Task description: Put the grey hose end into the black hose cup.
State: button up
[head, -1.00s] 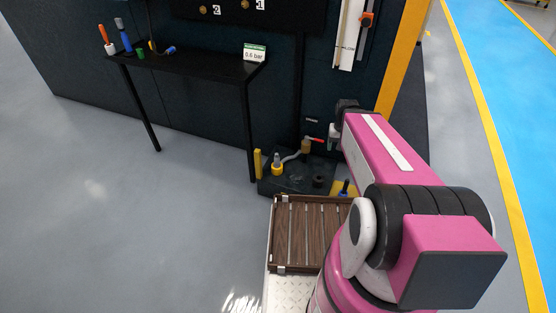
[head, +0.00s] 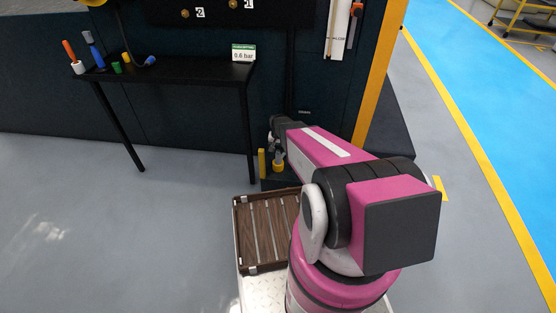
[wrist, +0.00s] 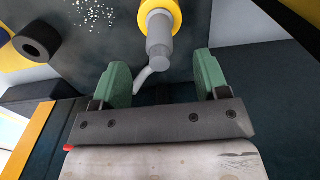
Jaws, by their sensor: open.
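The grey hose end (wrist: 159,38) stands in a yellow cup (wrist: 174,10) at the top of the wrist view. A pale grey hose bends away from its near end. In the head view, the hose end (head: 277,155) and yellow cup (head: 278,168) show just below my wrist. The black hose cup (wrist: 38,40) is at the upper left of the wrist view, with an open round mouth; my arm hides it in the head view. My gripper (wrist: 162,65) is open, its two green fingers apart, with the hose end between and just beyond the tips. It holds nothing.
Both cups are on a dark base (wrist: 108,28). A yellow post (head: 262,164) stands left of the yellow cup. A black table (head: 170,72) with coloured-handled tools stands at the left against the dark wall. A slatted wooden tray (head: 240,235) lies in front of my arm.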

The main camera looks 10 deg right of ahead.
aim_at(278, 156)
notch_tip(278, 156, down, 7)
jog(key=shift+r, duration=0.15)
jog(key=c, duration=1.1)
